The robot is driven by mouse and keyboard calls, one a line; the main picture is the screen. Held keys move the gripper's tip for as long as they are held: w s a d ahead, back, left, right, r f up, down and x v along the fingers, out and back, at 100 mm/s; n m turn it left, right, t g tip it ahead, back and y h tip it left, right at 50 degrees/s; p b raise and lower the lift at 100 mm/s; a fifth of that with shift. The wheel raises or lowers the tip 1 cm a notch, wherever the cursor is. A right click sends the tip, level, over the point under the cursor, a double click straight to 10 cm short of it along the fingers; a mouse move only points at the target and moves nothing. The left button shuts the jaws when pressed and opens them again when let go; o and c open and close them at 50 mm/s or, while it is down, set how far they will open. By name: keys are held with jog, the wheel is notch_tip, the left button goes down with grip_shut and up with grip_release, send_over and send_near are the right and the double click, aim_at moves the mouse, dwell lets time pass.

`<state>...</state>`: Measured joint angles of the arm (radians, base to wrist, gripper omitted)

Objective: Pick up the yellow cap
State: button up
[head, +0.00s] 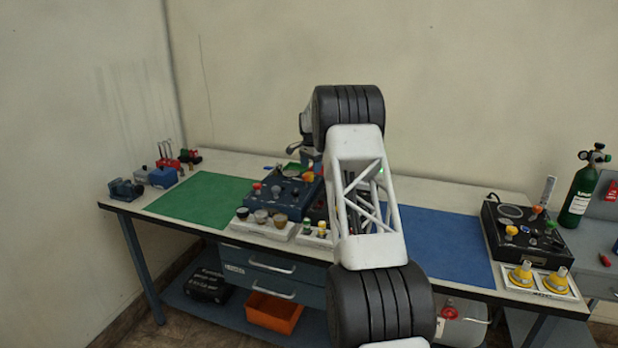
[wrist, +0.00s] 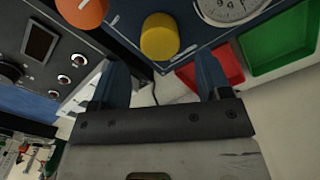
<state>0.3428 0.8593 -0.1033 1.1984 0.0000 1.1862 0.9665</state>
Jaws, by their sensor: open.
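A round yellow cap (wrist: 160,37) sits on a blue panel in the wrist view, just beyond the fingertips and between them across the picture. My gripper (wrist: 162,68) is open, with one dark blue finger on each side and nothing between them. It looks apart from the cap. In the head view my own arm covers most of this spot, and I cannot make out this cap there. Other yellow-topped pieces (head: 521,274) stand on a white tray at the bench's right end in the head view.
An orange knob (wrist: 82,10) is left of the cap, and a white gauge (wrist: 228,8) is right of it. Red (wrist: 218,66) and green (wrist: 280,45) trays lie to the right. A dark panel (wrist: 50,50) with knobs is left. The blue mat (head: 450,245) is clear.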

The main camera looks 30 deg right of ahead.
aim_at(310, 173)
jog(key=shift+w+a+f, duration=0.1)
jog(key=shift+f, duration=2.1)
jog(key=c, duration=1)
